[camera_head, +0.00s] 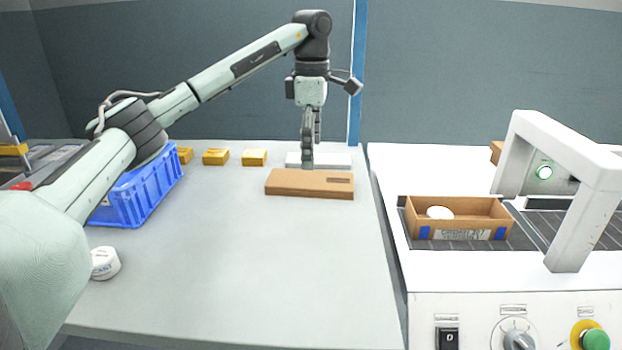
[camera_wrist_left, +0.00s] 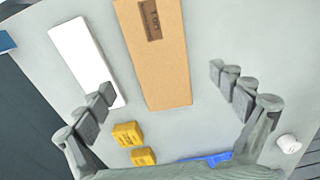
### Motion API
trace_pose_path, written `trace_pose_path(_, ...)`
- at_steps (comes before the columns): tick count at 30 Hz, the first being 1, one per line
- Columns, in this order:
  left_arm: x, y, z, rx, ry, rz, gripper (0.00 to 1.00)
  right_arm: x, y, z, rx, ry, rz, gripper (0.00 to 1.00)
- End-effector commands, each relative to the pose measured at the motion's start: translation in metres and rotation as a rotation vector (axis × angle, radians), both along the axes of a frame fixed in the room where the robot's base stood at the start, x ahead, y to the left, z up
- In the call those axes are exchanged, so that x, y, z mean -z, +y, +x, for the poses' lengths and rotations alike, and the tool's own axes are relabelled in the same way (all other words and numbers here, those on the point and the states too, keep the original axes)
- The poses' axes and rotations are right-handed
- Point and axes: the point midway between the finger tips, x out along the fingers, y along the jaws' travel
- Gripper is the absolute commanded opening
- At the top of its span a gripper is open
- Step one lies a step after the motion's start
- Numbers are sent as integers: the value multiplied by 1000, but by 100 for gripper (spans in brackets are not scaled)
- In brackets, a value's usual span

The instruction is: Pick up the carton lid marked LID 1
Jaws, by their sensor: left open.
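The brown carton lid (camera_head: 300,186) lies flat on the grey table near its far right side. A small dark label is at its right end; its print is too small to read surely. In the left wrist view the lid (camera_wrist_left: 160,70) runs lengthwise between the fingers. My left gripper (camera_head: 309,162) points down above the lid's back edge. It also shows in the left wrist view (camera_wrist_left: 163,84), open and empty, with its fingers spread wider than the lid. Whether the fingertips clear the lid's height I cannot tell. My right gripper is not in view.
A white flat block (camera_head: 340,160) lies just behind the lid. Several yellow boxes (camera_head: 254,157) and a blue crate (camera_head: 148,195) are at left, a white round container (camera_head: 104,263) nearer. An open carton (camera_head: 460,211) sits on the conveyor at right. The table's front middle is clear.

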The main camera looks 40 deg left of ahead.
Motion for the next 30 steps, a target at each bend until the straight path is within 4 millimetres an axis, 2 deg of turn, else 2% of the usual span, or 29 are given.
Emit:
trace_pose_path(10, 48, 1, -3, 0, 2, 1, 95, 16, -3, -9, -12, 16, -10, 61)
trace_pose_path(20, 55, 1, -2, 0, -2, 1, 94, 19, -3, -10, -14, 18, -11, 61)
trace_pose_path(30, 54, 1, -2, 1, -1, 0, 51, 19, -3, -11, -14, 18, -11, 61)
